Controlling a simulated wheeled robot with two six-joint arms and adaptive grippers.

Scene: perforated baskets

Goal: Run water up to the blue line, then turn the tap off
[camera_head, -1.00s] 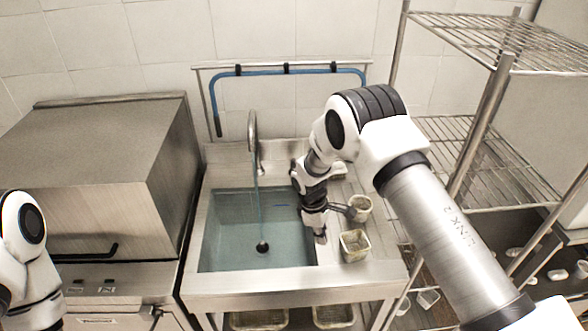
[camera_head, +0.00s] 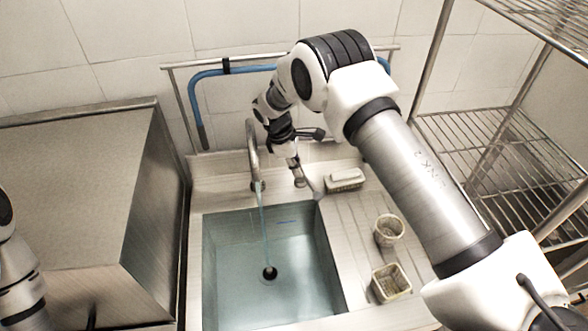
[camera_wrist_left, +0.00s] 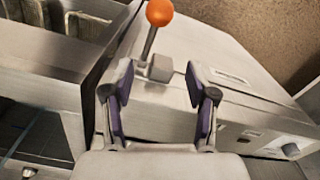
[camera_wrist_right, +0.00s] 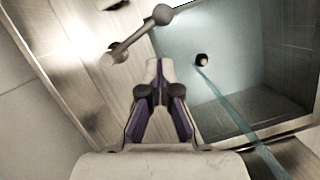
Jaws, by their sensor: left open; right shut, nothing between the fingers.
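The tap spout (camera_head: 252,150) runs a thin blue stream (camera_head: 264,225) into the steel sink (camera_head: 330,280). A short blue line (camera_head: 287,221) shows on the basin's back wall. The drain (camera_head: 270,272) is visible; I cannot tell the water level exactly. The tap lever (camera_wrist_right: 135,36), with a rounded end, reaches from the deck towards the basin in the right wrist view. My right gripper (camera_wrist_right: 152,72) is shut and empty, close to the lever; contact is unclear. My left gripper (camera_wrist_left: 160,88) is open and empty, its fingers apart near an orange-knobbed lever (camera_wrist_left: 160,12).
Two small perforated baskets (camera_head: 389,231) (camera_head: 391,283) stand on the drainboard right of the basin. A pale block, perhaps a sponge or soap (camera_head: 345,179), lies behind them. A boxy steel machine (camera_head: 70,200) is left of the sink, and wire shelving (camera_head: 500,150) is at right.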

